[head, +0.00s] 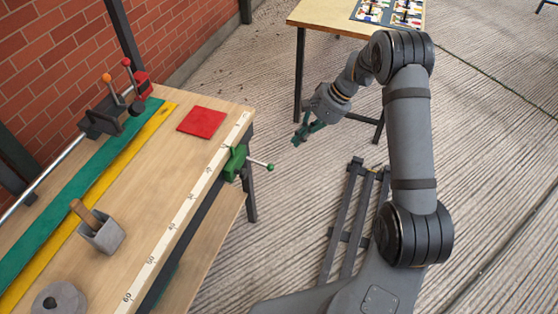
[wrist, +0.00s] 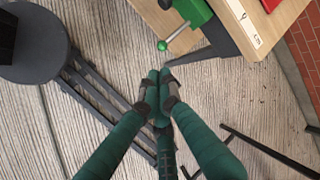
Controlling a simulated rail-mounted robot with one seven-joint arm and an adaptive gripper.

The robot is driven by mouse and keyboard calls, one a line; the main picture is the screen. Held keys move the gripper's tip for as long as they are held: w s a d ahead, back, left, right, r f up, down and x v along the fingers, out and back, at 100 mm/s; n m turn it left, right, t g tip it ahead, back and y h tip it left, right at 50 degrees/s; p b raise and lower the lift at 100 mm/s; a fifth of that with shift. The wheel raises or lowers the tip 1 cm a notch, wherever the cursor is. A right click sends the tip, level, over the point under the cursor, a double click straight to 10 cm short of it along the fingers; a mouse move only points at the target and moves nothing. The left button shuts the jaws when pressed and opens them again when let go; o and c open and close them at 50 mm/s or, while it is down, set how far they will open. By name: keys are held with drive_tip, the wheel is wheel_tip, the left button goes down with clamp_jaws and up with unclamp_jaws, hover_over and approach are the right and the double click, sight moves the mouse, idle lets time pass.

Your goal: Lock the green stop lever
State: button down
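The green stop (head: 235,162) is a green block on the right edge of the workbench. Its lever (head: 257,165) is a thin metal rod ending in a green ball knob (head: 270,167), sticking out over the floor. In the wrist view the green block (wrist: 194,11) is at the top, with the green knob (wrist: 162,46) just beyond my fingertips. My gripper (head: 298,141) is in the air to the right of the lever, apart from it. In the wrist view its dark green fingers (wrist: 160,76) come together at the tips, with nothing visible between them.
The workbench (head: 150,200) carries a red square (head: 202,122), a grey box with a wooden handle (head: 102,234), a grey roll (head: 59,300) and a rail stop with orange and red knobs (head: 112,108). Another table (head: 325,12) stands behind. Open floor lies between bench and arm.

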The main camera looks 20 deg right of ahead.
sight(259, 162)
drive_tip(key=p+x, duration=0.1)
drive_tip(key=x, duration=1.1)
drive_tip(key=shift+p, duration=0.35)
drive_tip(key=shift+a+f, duration=0.1)
drive_tip(key=shift+f, duration=0.1)
